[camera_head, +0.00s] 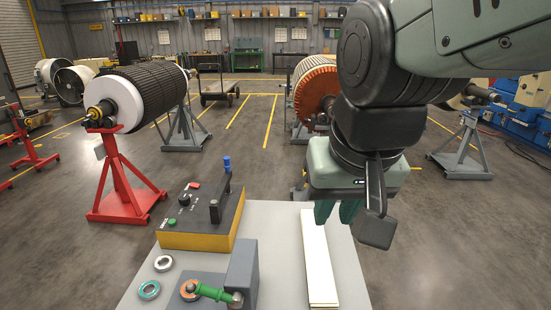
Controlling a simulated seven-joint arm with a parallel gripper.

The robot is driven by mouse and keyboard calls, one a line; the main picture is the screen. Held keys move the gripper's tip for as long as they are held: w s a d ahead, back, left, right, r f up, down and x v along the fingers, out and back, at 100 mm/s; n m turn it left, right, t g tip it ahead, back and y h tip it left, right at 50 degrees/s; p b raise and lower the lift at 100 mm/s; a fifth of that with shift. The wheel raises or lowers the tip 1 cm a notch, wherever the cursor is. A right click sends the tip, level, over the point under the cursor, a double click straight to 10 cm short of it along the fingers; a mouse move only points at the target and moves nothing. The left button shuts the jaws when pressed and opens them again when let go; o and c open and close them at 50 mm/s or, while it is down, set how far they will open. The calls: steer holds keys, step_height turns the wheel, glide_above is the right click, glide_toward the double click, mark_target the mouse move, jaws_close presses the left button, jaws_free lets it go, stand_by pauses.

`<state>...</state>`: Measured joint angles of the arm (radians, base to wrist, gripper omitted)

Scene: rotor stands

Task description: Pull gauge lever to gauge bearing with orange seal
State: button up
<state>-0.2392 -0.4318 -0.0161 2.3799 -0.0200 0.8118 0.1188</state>
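The gauge is a dark grey block (242,272) at the bottom of the picture, on the near part of the bench. A green gauge lever (214,293) runs across it from a metal pivot at the block. A bearing with an orange seal (190,289) sits at the lever's left end; I cannot tell whether the lever touches it. My gripper (338,212) hangs at the right above a long pale strip, well apart from the lever. Its green fingers point down, partly hidden by my arm, and nothing shows between them. I cannot tell how wide they are apart.
A teal-sealed bearing (149,290) and a grey bearing (163,263) lie left of the gauge. Behind stands a yellow-sided control box (207,241) with an upright blue-tipped handle (227,165). The pale strip (318,262) lies on the grey bench (280,235). Rotors on stands are beyond.

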steer(key=w+a+f, duration=0.2)
steer(key=a, duration=0.1)
steer(key=w+a+f+g, duration=0.1)
steer(key=a+f, duration=0.1)
steer(key=a, duration=0.2)
steer(key=w+a+f+n+g, duration=0.1)
steer(key=w+a+f, duration=0.1)
steer(key=a+f, duration=0.1)
steer(key=shift+w+a+f, duration=0.1)
steer(key=shift+w+a, duration=0.2)
jaws_close()
steer(key=n+g, duration=0.1)
glide_toward(209, 294)
steer(key=shift+w+a, duration=0.3)
steer(key=shift+a, duration=0.05)
steer(key=shift+w+f, duration=0.15)
steer(key=shift+f, duration=1.55)
steer(key=shift+w+f, duration=0.15)
steer(key=shift+f, duration=1.55)
steer(key=shift+f, duration=1.45)
steer(key=s, duration=0.2)
steer(key=s+d+r, duration=0.1)
